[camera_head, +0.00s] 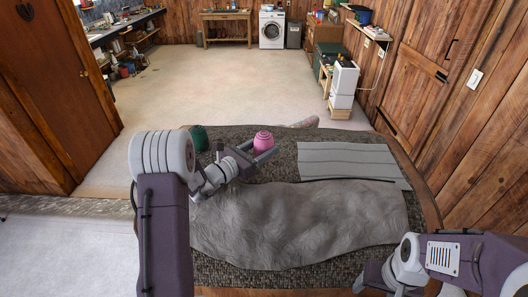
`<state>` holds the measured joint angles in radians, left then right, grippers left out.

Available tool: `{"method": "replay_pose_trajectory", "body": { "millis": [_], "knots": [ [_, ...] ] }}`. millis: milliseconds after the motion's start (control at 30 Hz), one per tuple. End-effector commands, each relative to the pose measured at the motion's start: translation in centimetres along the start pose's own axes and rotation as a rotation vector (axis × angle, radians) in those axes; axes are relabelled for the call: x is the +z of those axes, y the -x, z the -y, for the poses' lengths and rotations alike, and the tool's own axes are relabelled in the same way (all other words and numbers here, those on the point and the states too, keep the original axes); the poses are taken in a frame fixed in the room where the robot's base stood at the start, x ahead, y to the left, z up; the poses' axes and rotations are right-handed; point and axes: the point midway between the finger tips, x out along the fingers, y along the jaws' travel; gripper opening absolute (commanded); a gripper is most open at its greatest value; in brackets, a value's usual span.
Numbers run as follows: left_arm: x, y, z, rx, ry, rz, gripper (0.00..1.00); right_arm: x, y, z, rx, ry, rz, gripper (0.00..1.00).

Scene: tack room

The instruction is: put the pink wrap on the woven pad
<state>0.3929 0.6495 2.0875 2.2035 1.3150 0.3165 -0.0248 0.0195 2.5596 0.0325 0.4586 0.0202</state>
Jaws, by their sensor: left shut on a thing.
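The pink wrap (263,138) is a small round roll. My left gripper (262,153) is shut on it near the back of the table; I cannot tell how far above the surface it is. A flat light-grey pad with darker stripes (350,158), which I take for the woven pad, lies to the right of the wrap, with nothing on it. My left gripper is apart from this pad. My right arm shows at the lower right, but its jaws are not visible.
A crumpled grey cover (300,222) fills the middle of the table, with a dark thin strip (345,179) along its back edge. A dark green roll (199,139) stands at the back left. A wooden rim (431,214) edges the table. Open floor lies beyond.

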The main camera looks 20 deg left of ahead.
Motion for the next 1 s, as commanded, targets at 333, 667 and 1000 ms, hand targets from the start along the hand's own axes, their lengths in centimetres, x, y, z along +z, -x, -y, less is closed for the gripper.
{"method": "replay_pose_trajectory", "body": {
  "millis": [333,667,1000],
  "knots": [
    [-2.1,0.3,-1.6,-0.003,0.004,-0.002,0.13,-0.1,1.4,0.0,0.000,0.000,0.000,0.67],
    [-5.0,0.3,-1.6,-0.001,-0.003,0.002,0.13,-0.2,2.1,0.0,0.000,0.000,0.000,0.67],
    [-5.5,0.3,-1.6,-0.002,-0.002,0.001,0.63,-0.1,1.5,0.0,0.000,0.000,0.000,0.67]
  ]
}}
